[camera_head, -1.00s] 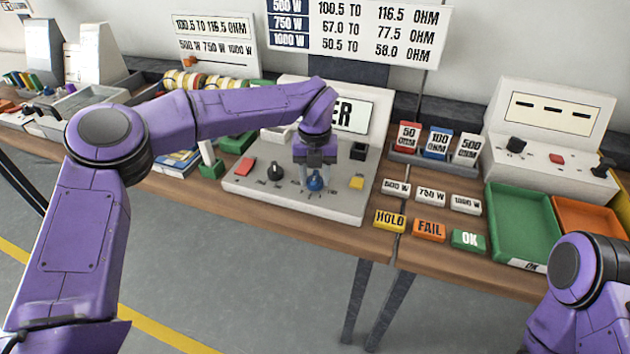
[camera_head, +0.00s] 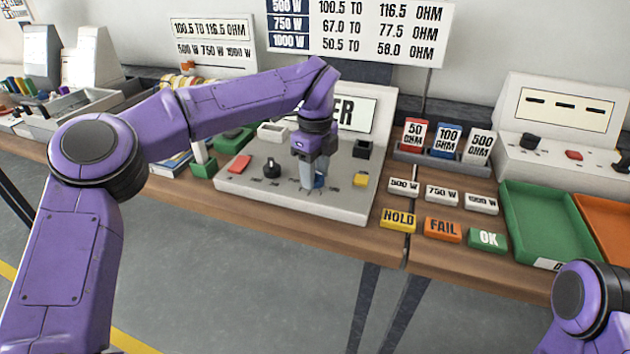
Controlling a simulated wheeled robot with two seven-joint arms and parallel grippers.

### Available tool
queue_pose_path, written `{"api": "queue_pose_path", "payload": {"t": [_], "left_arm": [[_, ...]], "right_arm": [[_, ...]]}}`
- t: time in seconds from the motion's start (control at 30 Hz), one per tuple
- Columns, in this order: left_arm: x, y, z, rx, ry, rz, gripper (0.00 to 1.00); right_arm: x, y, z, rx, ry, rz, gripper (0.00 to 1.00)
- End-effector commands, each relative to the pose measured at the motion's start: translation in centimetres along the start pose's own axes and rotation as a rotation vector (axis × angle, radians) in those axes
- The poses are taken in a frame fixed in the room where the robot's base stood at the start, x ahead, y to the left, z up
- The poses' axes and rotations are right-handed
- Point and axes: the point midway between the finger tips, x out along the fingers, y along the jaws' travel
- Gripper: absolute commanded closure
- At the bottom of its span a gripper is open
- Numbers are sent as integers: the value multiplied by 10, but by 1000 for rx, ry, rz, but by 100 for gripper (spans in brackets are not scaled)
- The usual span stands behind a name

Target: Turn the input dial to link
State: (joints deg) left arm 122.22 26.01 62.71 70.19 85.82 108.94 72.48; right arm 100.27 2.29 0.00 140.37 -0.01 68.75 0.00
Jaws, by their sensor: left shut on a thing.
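The grey control box (camera_head: 335,207) stands on the wooden bench, with a display panel behind it, partly hidden by my arm. On its sloped top are a red button (camera_head: 239,164), a black dial (camera_head: 271,168), a blue dial (camera_head: 318,182) and a yellow button (camera_head: 360,180). My left gripper (camera_head: 315,176) points down over the blue dial and is shut on it; its fingers hide most of the dial. The small labels around the dials are too small to read. My right arm shows at the lower right, but its gripper is out of view.
Tags HOLD (camera_head: 398,220), FAIL (camera_head: 443,229) and OK (camera_head: 487,239) lie right of the box. A green tray (camera_head: 547,258) and an orange tray stand further right. Resistance blocks sit in a holder (camera_head: 440,163) behind. A second panel box (camera_head: 556,159) stands at the back right.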

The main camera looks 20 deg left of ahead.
Motion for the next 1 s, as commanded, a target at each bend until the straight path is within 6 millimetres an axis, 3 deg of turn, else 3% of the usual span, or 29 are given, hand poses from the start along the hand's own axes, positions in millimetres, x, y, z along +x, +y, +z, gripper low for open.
{"api": "queue_pose_path", "payload": {"t": [0.1, 0.4, 1.0], "left_arm": [[2, -1, 1, -92, -2, -8, 87], [0, -1, 1, -256, -2, -8, 87], [-3, -1, 1, -325, -1, -7, 87]], "right_arm": [[14, -1, 6, 0, 0, 0, 100], [30, -3, 12, 0, 0, 0, 100], [34, -3, 14, 0, 0, 0, 100]]}}
